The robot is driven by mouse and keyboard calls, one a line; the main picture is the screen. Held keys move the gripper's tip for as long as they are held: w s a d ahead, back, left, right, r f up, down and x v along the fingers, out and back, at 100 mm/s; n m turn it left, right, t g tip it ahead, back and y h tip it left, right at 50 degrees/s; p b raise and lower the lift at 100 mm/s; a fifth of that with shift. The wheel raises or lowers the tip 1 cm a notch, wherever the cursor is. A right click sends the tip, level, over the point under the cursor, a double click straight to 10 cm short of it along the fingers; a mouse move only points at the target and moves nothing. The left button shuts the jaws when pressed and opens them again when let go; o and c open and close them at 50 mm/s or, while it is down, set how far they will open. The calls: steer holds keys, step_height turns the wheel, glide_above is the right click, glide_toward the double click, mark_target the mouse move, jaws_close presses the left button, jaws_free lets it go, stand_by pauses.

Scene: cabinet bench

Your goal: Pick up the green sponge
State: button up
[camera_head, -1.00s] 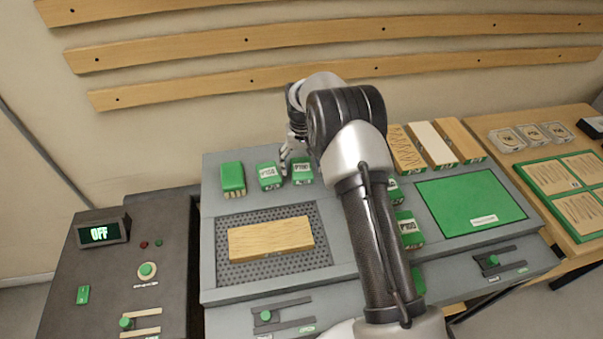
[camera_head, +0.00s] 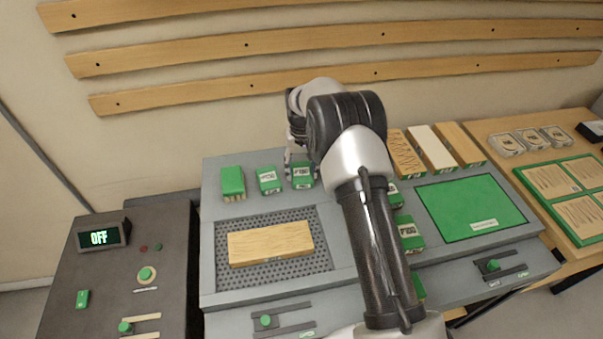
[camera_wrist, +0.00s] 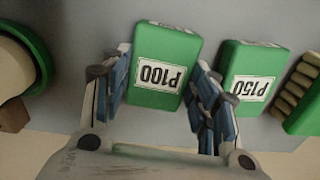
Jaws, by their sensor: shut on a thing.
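A green sponge block with a white P100 label (camera_wrist: 160,72) sits between the two blue-padded fingers of my gripper (camera_wrist: 160,88) in the wrist view. The gripper is shut on it, one finger on each side. In the head view the same block (camera_head: 302,176) is at the back of the grey bench, and my gripper (camera_head: 291,162) reaches down to it, partly hidden by my arm. I cannot tell whether the block is clear of the bench. A similar green block labelled P150 (camera_wrist: 252,82) stands close to the right finger; it also shows in the head view (camera_head: 268,181).
A green brush (camera_head: 232,181) stands left of the P150 block. A wooden board (camera_head: 270,243) lies on the perforated plate in front. More green blocks (camera_head: 410,232) stand right of my arm, beside a green mat (camera_head: 470,205). The wall is close behind the bench.

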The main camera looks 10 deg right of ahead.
mark_target(301, 172)
steer(key=shift+r, duration=0.1)
step_height(301, 172, up, 20)
steer(key=p, duration=0.5)
